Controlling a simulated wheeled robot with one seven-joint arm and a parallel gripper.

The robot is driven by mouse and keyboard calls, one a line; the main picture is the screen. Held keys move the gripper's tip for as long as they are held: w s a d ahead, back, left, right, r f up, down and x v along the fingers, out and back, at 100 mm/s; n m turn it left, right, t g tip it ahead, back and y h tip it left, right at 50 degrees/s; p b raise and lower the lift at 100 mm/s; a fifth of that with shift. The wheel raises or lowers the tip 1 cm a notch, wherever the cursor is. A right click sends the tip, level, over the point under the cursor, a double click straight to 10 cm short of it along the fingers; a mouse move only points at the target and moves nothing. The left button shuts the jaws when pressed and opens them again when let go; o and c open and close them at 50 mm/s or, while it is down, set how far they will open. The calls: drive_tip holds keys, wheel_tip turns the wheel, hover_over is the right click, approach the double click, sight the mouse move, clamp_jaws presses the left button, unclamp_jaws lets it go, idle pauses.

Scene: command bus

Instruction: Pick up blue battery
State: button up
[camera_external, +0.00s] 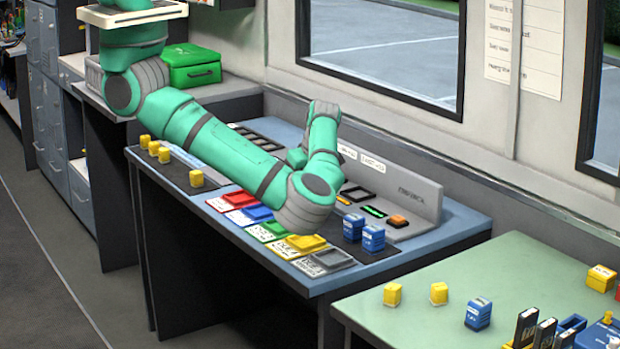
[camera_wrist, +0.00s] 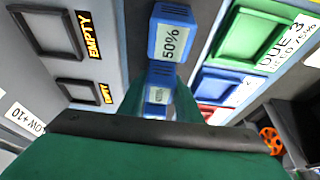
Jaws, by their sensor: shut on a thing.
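In the wrist view, a blue battery (camera_wrist: 158,76) with a pale label sits between the green fingers of my gripper (camera_wrist: 160,98). The gripper is shut on it. Another blue battery (camera_wrist: 176,38), labelled 50%, stands just beyond it. In the external view my arm hides the gripper's fingers and the held battery. Two blue batteries, one nearer the arm (camera_external: 352,226) and one to its right (camera_external: 373,238), stand on the desk right of my arm. I cannot tell whether the held battery touches the desk.
Coloured trays, including a green one (camera_external: 267,231), line the desk's front edge. A console (camera_external: 410,195) with slots runs along the back, with EMPTY displays in the wrist view. The green table (camera_external: 420,320) holds another blue battery (camera_external: 478,314).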

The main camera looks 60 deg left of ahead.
drive_tip(key=shift+r, duration=0.1)
drive_tip(key=shift+r, duration=0.55)
drive_tip(key=s+d+r, duration=0.2)
drive_tip(key=s+r, duration=0.9)
drive_tip(key=s, duration=0.2)
drive_tip(key=shift+s+r, duration=0.4)
drive_tip(key=shift+d, duration=0.1)
